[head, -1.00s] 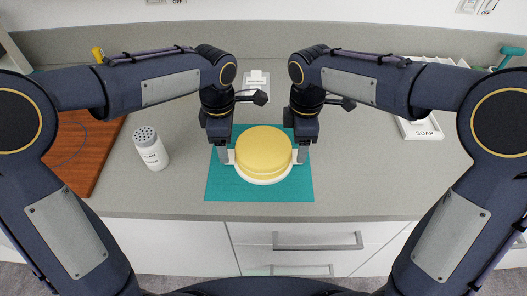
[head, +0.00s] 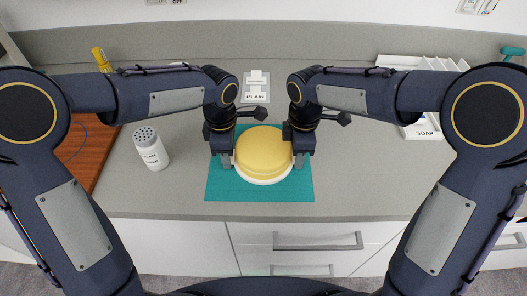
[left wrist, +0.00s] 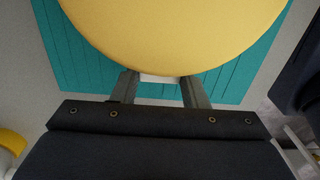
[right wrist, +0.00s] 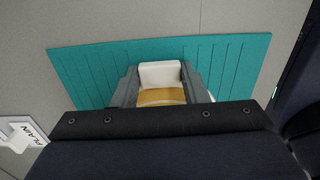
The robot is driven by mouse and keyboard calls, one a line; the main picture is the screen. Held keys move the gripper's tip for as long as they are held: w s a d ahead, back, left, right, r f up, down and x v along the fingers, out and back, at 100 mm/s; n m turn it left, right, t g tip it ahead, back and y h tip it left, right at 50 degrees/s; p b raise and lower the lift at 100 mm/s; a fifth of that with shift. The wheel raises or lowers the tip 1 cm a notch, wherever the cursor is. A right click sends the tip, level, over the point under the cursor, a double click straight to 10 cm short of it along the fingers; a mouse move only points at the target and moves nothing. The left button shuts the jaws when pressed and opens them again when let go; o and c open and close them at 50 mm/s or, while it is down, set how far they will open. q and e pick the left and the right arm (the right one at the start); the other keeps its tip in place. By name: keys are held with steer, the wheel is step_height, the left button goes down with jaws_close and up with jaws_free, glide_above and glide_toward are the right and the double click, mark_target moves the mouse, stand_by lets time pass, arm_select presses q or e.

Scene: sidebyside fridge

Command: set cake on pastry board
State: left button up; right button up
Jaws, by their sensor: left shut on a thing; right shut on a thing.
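The round yellow cake (head: 263,150) sits on a white plate (head: 263,181) over the teal pastry board (head: 225,191). The cake also fills the top of the left wrist view (left wrist: 172,35). My left gripper (head: 226,161) is shut on the plate's left side, and my right gripper (head: 300,161) is shut on its right side. In the right wrist view a white grip piece (right wrist: 160,75) with a tan band lies between the fingers. The plate looks level. Its underside is hidden, so I cannot tell whether it touches the board.
A white shaker (head: 151,149) stands left of the board. A reddish-brown wooden board (head: 88,165) lies further left. A holder marked PLAIN (head: 256,88) is behind my grippers, and a tray marked SOAP (head: 425,128) is at the right. Grey counter (head: 365,175) is clear right of the board.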

arm_select(q)
jaws_close()
arm_select(e)
jaws_close()
